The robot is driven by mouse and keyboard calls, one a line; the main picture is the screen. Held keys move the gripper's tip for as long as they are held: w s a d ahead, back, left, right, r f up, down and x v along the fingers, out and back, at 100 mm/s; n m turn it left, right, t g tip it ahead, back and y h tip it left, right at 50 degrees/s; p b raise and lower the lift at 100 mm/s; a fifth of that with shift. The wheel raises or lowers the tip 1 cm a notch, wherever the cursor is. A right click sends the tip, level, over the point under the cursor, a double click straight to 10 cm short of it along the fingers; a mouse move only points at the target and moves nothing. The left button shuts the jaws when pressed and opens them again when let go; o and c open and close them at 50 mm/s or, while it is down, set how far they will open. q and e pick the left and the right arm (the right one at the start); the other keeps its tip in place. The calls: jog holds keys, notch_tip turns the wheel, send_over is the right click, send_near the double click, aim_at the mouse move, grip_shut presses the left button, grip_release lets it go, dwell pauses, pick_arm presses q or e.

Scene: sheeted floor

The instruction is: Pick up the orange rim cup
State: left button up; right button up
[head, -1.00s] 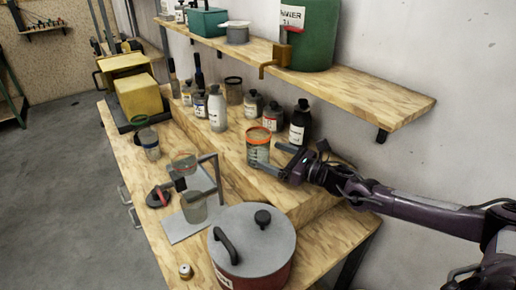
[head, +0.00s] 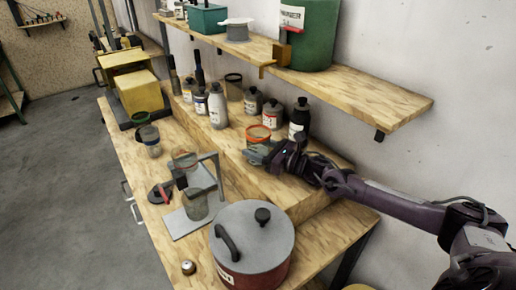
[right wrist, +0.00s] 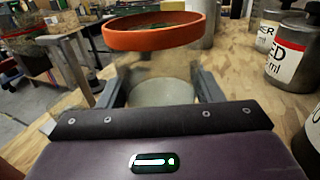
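The orange rim cup (head: 258,132) is clear with an orange band at its top and stands upright on the raised wooden step of the bench. In the right wrist view the orange rim cup (right wrist: 155,32) is straight ahead, with its clear body between my fingers. My right gripper (head: 254,155) is at the cup's near side in the head view and hides its lower part. In the right wrist view my right gripper (right wrist: 162,85) looks open, with one finger on each side of the cup; firm contact does not show. My left gripper is not in view.
Dark-capped bottles (head: 299,118) and a red-labelled tin (head: 272,114) stand just behind the cup. A shelf (head: 350,90) overhangs the step. A large lidded pot (head: 252,237) and a metal stand (head: 207,215) are on the lower bench.

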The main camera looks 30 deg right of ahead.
jog(key=c, duration=0.3)
jog(key=shift+r, duration=0.1)
